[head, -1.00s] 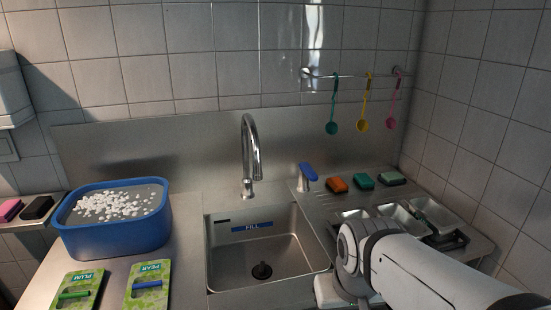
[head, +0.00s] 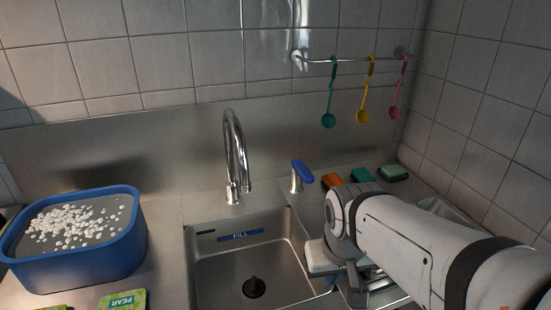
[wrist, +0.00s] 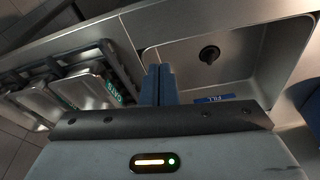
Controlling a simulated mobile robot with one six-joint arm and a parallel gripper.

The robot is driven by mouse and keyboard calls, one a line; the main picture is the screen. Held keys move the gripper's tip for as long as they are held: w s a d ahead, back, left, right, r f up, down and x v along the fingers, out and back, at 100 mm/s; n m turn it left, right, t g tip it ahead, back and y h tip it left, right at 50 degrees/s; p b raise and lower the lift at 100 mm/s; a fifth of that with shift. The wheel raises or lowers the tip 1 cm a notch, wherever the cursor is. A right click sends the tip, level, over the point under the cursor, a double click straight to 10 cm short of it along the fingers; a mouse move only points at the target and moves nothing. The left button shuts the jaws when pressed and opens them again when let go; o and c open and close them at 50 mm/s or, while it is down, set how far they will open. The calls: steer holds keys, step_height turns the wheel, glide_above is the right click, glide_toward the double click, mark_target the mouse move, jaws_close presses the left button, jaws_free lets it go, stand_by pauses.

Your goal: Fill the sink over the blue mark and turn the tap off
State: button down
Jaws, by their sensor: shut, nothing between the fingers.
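The steel sink (head: 215,265) has a blue FILL mark (head: 240,236) on its back wall and a dark drain piece (head: 254,287) on its floor. I see no water in it. The chrome tap spout (head: 233,140) arches over its back edge, with no visible stream. The blue-topped tap handle (head: 300,172) stands right of the spout. In the wrist view my gripper (wrist: 158,72) is shut and empty beside the sink rim (wrist: 136,30), with the drain (wrist: 209,54) and the FILL mark (wrist: 214,99) beyond. In the head view my arm hides the fingers.
A blue tub (head: 75,262) of water with white bits stands left of the sink. Orange, teal and green sponges (head: 392,173) lie behind my arm. Spoons (head: 363,115) hang on a rail. Metal trays (wrist: 88,85) sit beside the sink.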

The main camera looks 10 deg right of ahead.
steer(key=w+d+r+h+p, duration=0.1)
steer(key=w+r, duration=0.2)
steer(key=w, duration=0.3)
steer(key=n+t+h+p, duration=0.2)
steer(key=t+h+p, duration=0.1)
steer(key=p, duration=0.1)
glide_toward(303, 171)
steer(key=s+a, duration=0.3)
steer(key=s, duration=0.1)
steer(key=p+x, duration=0.1)
steer(key=x, duration=0.8)
steer(key=shift+d, duration=0.3)
steer(key=shift+w+r, duration=0.1)
steer(key=shift+w, duration=0.05)
steer(key=shift+a, duration=0.25)
